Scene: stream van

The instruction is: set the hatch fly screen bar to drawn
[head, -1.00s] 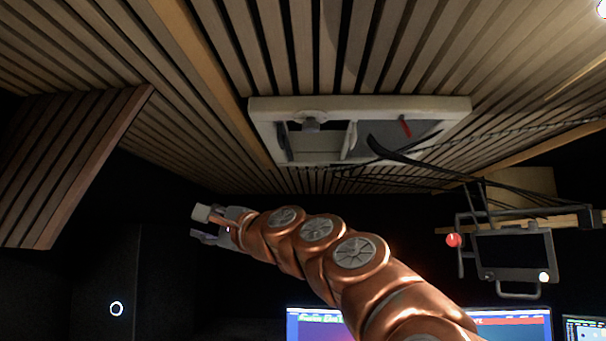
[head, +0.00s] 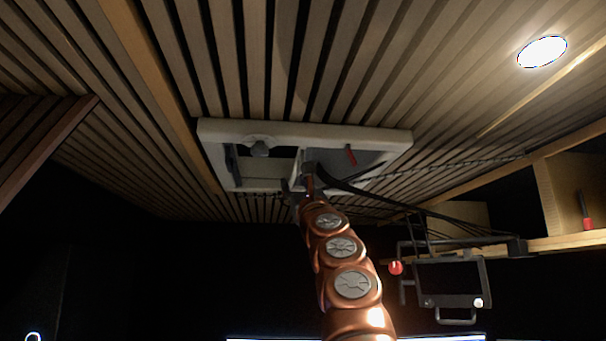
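The hatch (head: 305,133) is a pale rectangular frame in the slatted ceiling. A pale crossbar (head: 297,172) spans its opening near the middle, at the edge of a grey panel (head: 372,160) that fills the right part; it looks like the fly screen bar. A darker bar (head: 232,165) lies near the left end, with a dark gap between the two. My gripper (head: 309,172) is raised to the middle of the hatch, at or just beside the pale crossbar. Its fingers are small and dark and partly cover the bar, so contact and grip are unclear.
A round knob (head: 260,147) sits on the hatch's far side, and a red lever (head: 351,155) on the grey panel. Black cables (head: 375,193) hang just right of my gripper. A monitor on a bracket (head: 450,280) and a wooden shelf (head: 560,243) stand to the right.

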